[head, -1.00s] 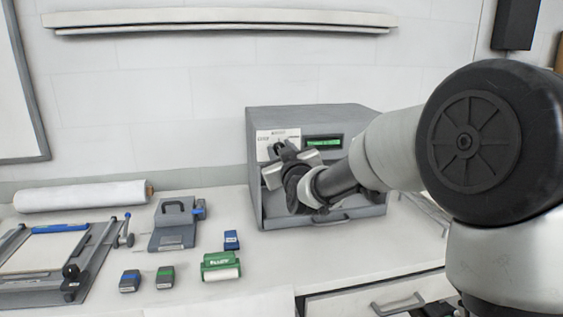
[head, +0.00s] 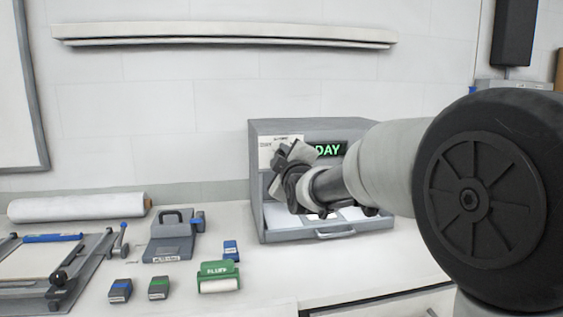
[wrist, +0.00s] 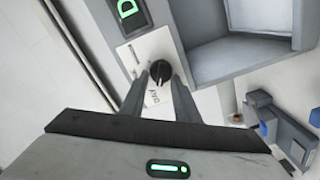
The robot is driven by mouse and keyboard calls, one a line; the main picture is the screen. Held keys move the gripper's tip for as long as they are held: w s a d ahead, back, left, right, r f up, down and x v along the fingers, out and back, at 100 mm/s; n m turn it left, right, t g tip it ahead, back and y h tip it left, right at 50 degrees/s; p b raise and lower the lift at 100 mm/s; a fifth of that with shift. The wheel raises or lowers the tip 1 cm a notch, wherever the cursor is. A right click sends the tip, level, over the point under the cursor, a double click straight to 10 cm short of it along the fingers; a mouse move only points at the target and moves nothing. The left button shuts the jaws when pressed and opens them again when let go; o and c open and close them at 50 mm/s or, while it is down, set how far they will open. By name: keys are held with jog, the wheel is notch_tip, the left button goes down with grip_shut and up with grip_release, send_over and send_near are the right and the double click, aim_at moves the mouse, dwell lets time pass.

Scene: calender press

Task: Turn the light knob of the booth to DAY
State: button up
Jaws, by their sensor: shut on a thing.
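The grey booth (head: 257,222) stands on the bench against the wall, its inside brightly lit. The white label plate (head: 266,157) is left of the display. In the wrist view the black light knob (wrist: 160,70) sits on this plate between my two fingertips, with the word DAY printed close by. My gripper (wrist: 159,80) is shut on the knob. In the head view my gripper (head: 291,158) hides the knob.
A green FLUFF roller (head: 218,277), a blue block (head: 231,250) and two small dark blocks (head: 158,288) lie on the bench left of the booth. A grey handled device (head: 170,245) and a white roll (head: 80,207) are farther left. A shelf hangs above.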

dwell(0.4)
jog(key=o, duration=1)
jog(key=shift+o, duration=0.2)
jog(key=shift+s, duration=0.1)
jog(key=v, duration=1.7)
jog(key=shift+s+d, duration=0.1)
jog(key=shift+s, duration=0.05)
